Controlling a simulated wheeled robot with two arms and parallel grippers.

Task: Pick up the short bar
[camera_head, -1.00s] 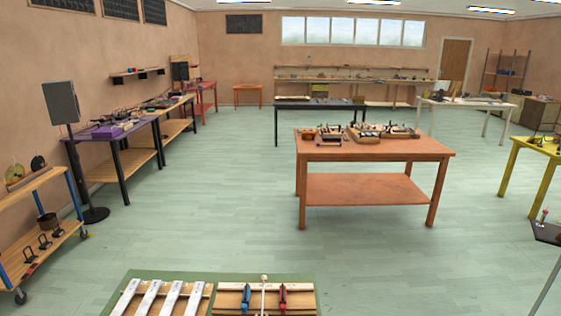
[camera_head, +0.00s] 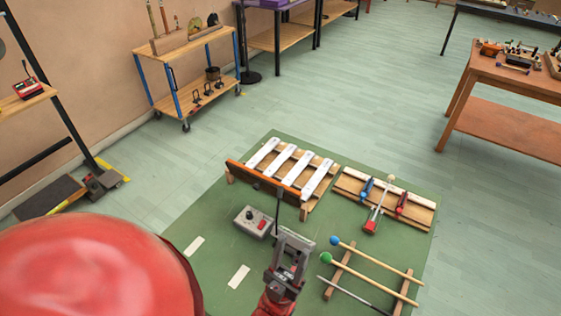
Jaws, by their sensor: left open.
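Several white bars lie side by side across a wooden frame (camera_head: 310,208) on the green mat (camera_head: 418,248). They include a left bar (camera_head: 262,152), two middle bars (camera_head: 281,161) (camera_head: 298,169) and a right bar (camera_head: 317,180). I cannot tell for sure which one is the short bar. My left gripper (camera_head: 296,238) is open, with grey jaws on a red wrist, and shows in front of the frame, on the near side of the bars. I see nothing between its jaws. My right gripper is not in view.
An upright brown-edged panel (camera_head: 262,183) crosses the bars' near ends. A grey box (camera_head: 253,222) sits left of the gripper. At right are a clamp board (camera_head: 410,208) and a rack (camera_head: 340,270) with blue-headed (camera_head: 336,241) and green-headed (camera_head: 326,258) mallets.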

